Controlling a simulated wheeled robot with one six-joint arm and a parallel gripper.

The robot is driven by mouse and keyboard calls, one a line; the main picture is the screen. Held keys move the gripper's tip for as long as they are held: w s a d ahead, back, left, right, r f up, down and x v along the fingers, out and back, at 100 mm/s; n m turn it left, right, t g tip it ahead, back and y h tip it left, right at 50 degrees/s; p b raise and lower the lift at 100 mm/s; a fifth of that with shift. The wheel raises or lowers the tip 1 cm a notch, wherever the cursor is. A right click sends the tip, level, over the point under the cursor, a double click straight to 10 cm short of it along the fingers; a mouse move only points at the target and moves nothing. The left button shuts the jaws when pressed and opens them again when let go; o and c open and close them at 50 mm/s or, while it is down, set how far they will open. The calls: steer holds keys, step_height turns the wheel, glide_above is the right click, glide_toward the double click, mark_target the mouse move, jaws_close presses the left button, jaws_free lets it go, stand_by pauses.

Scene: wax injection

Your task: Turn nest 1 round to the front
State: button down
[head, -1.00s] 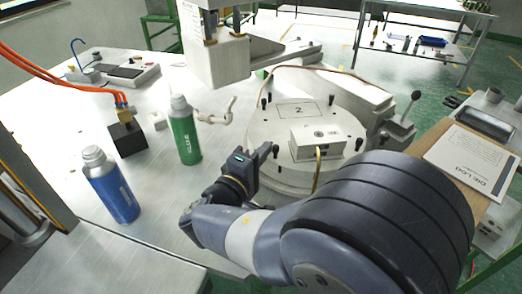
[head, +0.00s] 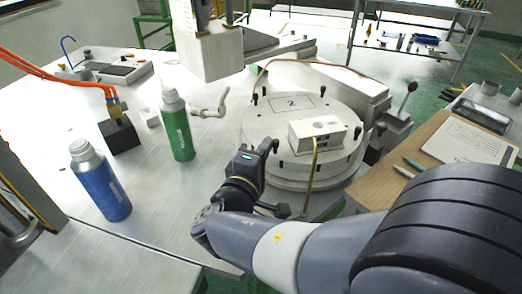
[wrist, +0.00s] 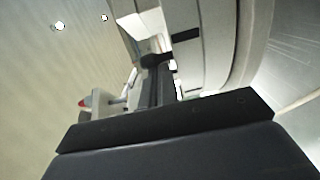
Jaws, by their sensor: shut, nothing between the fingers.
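The round pale turntable (head: 258,128) stands right of centre in the head view, with several black pegs on it. A plate marked "2" (head: 292,104) lies on its far side. A white block-shaped die (head: 317,133) with a yellow cable sits on its near side; I see no "1" mark. My gripper (head: 262,148) is at the near left edge of the turntable, shut and empty. I cannot tell whether it touches the rim or a peg. In the wrist view the dark fingers (wrist: 158,80) lie beside a pale curved surface (wrist: 215,45).
A green bottle (head: 177,125) and a blue bottle (head: 100,180) stand left of my gripper. A grey press head (head: 215,55) hangs behind the turntable. A lever (head: 405,98) stands at its right. A wooden board with a paper (head: 465,140) is at the far right.

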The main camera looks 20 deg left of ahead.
mark_target(297, 146)
steer(key=shift+s+d+f+n+y+b, duration=0.15)
steer(key=shift+d+n+y+b, duration=0.25)
steer(key=shift+d+y+b, duration=0.35)
steer(key=shift+s+d+f+n+y+b, duration=0.1)
steer(key=shift+d+n+y+b, duration=0.35)
steer(key=shift+d+b, duration=0.35)
steer(key=shift+w+d+r+b, duration=0.1)
steer(key=shift+d+r+b, duration=0.1)
steer(key=shift+d+b, duration=1.5)
